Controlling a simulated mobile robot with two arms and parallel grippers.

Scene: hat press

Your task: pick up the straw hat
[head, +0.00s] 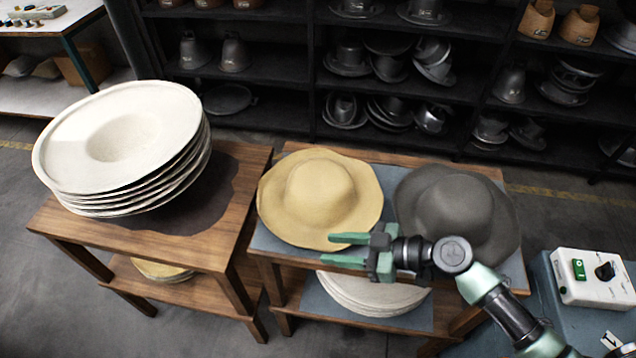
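The straw hat (318,196), tan with a wide wavy brim and round crown, lies crown up on the right wooden table, on a blue-grey mat. My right gripper (347,250) reaches in from the right. Its two green fingers point left and are apart, with a gap between them. They are at the hat's front right brim edge in the picture; I cannot tell whether they touch it. No part of the brim is clearly clamped. My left gripper is not in view.
A dark grey felt hat (455,212) lies right of the straw hat, partly behind my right arm. A stack of white hats (120,140) stands on the left table (185,250). White discs (372,294) lie on the lower shelf. A control box (592,278) is at right; dark shelves (275,110) stand behind.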

